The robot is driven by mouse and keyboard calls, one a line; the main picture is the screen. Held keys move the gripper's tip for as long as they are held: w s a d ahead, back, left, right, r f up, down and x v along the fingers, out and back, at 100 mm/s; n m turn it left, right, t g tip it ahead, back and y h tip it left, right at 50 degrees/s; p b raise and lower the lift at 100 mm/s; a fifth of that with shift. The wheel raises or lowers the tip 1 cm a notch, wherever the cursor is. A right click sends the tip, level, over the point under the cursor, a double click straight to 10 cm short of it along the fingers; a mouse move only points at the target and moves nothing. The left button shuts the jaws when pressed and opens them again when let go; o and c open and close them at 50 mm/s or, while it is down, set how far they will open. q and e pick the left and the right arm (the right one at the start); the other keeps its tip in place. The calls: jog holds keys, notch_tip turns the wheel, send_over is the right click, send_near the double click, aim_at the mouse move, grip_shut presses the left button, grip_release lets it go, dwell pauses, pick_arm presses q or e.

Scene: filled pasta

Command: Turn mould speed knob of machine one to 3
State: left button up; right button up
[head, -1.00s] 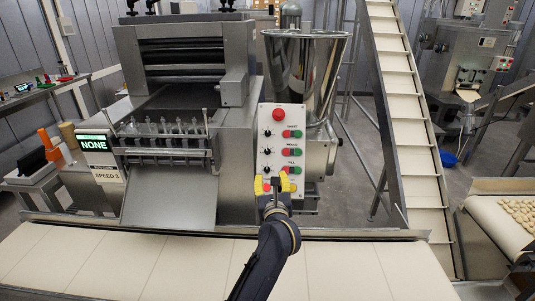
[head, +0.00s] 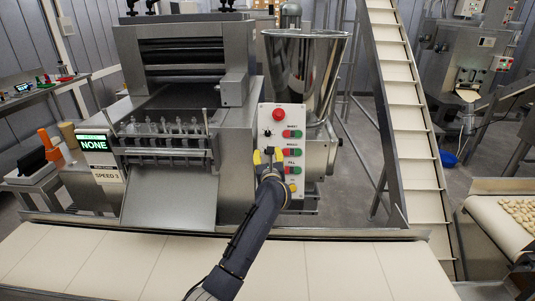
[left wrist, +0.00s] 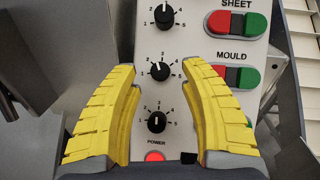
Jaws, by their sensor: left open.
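The white control panel (head: 296,120) stands on the front right of the machine (head: 182,60). In the left wrist view, the black mould knob (left wrist: 160,71) sits beside the MOULD buttons (left wrist: 234,76), on a dial marked 1 to 5. Its white mark points roughly upward; the exact number is hard to read. The sheet knob (left wrist: 164,17) is above it and another knob (left wrist: 156,122) is below. My left gripper (head: 267,158) is open, its yellow fingers on either side of the mould knob and apart from it (left wrist: 158,76). My right gripper is out of view.
A red stop button (head: 279,114) tops the panel. A display (head: 94,143) reads NONE, above a SPEED 3 label (head: 107,177). A pale conveyor (head: 340,270) runs along the front. A steel hopper (head: 305,75) and inclined belt (head: 410,110) stand to the right.

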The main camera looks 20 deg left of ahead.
pick_arm(q)
jog(key=shift+x, duration=0.85)
grip_shut()
